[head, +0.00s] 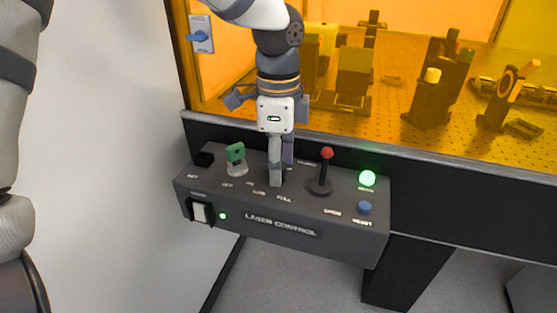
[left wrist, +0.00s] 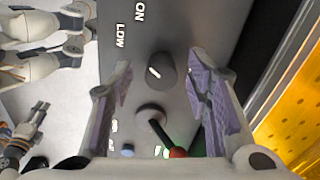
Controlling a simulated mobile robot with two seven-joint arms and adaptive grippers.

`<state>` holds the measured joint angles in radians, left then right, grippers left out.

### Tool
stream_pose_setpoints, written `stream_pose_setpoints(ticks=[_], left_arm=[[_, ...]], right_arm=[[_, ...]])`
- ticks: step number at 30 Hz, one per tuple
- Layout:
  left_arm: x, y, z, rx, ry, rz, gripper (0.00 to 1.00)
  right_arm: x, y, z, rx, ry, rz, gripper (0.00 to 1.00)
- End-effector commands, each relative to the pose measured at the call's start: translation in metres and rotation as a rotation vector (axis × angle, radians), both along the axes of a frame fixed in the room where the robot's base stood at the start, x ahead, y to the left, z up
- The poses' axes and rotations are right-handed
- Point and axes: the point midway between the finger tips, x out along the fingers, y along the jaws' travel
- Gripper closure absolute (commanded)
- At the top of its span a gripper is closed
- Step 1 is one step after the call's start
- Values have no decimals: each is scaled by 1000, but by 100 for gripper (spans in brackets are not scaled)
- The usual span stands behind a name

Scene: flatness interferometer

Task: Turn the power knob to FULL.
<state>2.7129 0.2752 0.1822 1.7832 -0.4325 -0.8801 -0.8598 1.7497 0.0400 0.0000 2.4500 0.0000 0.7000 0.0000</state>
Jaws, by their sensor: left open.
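The dark power knob (left wrist: 160,72) sits on the laser control box (head: 325,249), with the white line on its top pointing up-left in the left wrist view, roughly toward the LOW label (left wrist: 120,35). My left gripper (head: 281,172) is open above the box, pointing down. In the left wrist view its two fingers (left wrist: 160,100) stand on either side of the knob, apart from it in the picture. In the head view the gripper hides the knob. The FULL label (head: 284,198) shows on the box's top beside the fingers.
Close to the knob stands a lever with a red ball (head: 327,153); a green key switch (head: 236,154) is on its other side. A lit green lamp (head: 367,178) and a blue button (head: 364,207) sit at the right. An orange window (head: 410,60) rises behind.

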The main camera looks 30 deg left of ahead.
Motion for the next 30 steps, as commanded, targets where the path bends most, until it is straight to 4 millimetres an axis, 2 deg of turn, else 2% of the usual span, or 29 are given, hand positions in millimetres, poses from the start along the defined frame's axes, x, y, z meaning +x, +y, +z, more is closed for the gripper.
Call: stream_pose_setpoints(ticks=[7, 13, 23, 30], left_arm=[[0, 0, -1, 0, -1, 1, 55], [0, 0, -1, 0, -1, 1, 100], [0, 0, -1, 0, 0, 30, 100], [1, 0, -1, 1, -1, 161, 100]], right_arm=[[0, 0, 0, 0, -1, 0, 59], [0, 0, 0, 0, -1, 0, 59], [0, 0, 0, 0, -1, 0, 59], [0, 0, 0, 0, -1, 0, 59]])
